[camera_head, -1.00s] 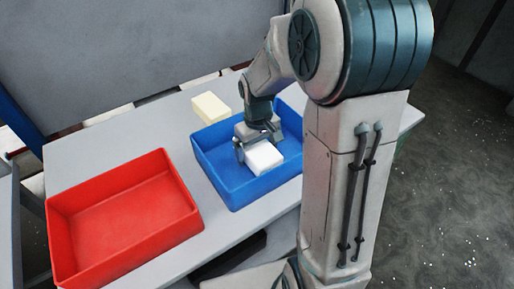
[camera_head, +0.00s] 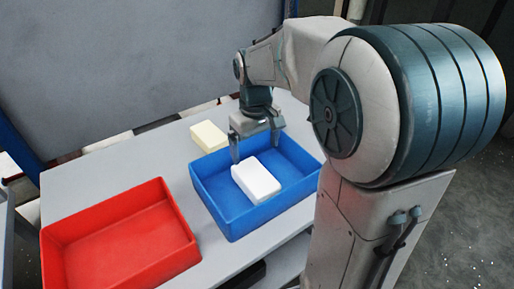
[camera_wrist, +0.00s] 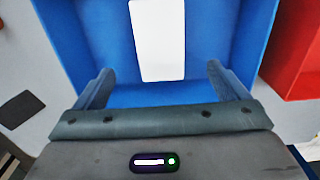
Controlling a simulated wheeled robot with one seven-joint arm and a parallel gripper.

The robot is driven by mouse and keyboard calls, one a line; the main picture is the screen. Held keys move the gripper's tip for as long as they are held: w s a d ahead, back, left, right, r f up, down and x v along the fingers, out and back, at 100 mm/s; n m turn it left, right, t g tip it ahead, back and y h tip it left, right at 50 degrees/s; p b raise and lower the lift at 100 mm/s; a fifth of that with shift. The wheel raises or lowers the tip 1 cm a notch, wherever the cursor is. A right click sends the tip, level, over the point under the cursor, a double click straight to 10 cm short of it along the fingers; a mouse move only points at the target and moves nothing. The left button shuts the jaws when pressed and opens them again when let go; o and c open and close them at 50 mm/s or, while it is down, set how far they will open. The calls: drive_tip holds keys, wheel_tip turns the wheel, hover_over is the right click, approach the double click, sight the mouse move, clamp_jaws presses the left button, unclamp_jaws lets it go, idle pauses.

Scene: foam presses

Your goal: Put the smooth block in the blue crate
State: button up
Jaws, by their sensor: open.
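A white block (camera_head: 257,180) lies inside the blue crate (camera_head: 233,223), near its middle. The block also shows in the wrist view (camera_wrist: 158,40), bright and plain, on the crate's blue floor (camera_wrist: 205,50). A cream-yellow block (camera_head: 208,137) lies on the table behind the blue crate, outside it. My gripper (camera_head: 257,157) is above the back part of the blue crate, open, its fingers apart and empty. In the wrist view my gripper's fingers (camera_wrist: 160,84) stand wide, with the white block ahead of them and not between them.
A red crate (camera_head: 120,240) stands empty at the left on the grey table (camera_head: 105,170). It also shows at the right edge of the wrist view (camera_wrist: 297,50). A grey panel (camera_head: 110,60) rises behind the table. Bare table lies behind the red crate.

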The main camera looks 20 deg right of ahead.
drive_tip(key=s+m+t, duration=0.3)
drive_tip(key=s, duration=1.2)
drive_tip(key=shift+f+m, duration=0.3)
